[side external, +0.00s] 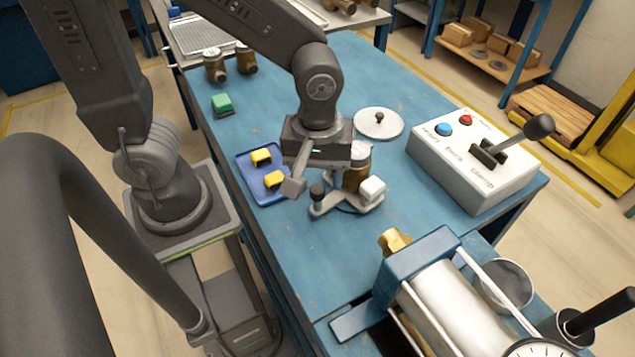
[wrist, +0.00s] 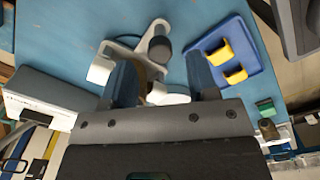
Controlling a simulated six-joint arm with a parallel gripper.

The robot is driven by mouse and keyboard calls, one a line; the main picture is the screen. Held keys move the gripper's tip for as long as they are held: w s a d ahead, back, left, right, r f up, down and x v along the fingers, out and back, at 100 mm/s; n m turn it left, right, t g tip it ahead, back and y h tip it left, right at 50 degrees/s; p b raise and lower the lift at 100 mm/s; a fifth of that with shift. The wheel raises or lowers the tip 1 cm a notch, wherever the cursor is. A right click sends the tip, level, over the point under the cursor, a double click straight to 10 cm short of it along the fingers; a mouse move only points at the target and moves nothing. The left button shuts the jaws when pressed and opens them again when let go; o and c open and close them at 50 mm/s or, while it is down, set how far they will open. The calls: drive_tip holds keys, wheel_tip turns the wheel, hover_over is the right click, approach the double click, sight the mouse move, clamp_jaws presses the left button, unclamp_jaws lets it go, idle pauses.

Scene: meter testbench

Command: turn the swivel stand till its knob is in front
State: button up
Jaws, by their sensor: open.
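The swivel stand (side external: 340,204) is a pale, armed base on the blue bench, just below my gripper in the side view. Its upright black knob (side external: 317,191) is at the left end of the base. A brass meter body (side external: 354,178) stands on it, partly hidden by my gripper, with a white block (side external: 373,188) at its right. In the wrist view the stand (wrist: 122,50) lies beyond my fingers, and the knob (wrist: 159,48) shows between them. My gripper (wrist: 161,75) is open, its fingers apart; I cannot tell whether either touches the stand.
A blue tray (side external: 243,172) with two yellow blocks lies left of the stand. A white round lid (side external: 378,124) lies behind it. A white control box (side external: 470,165) with a lever stands right. A clamp fixture (side external: 440,300) is in front. Bare bench lies between stand and fixture.

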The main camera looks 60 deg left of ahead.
drive_tip(key=shift+f, duration=1.45)
clamp_jaws()
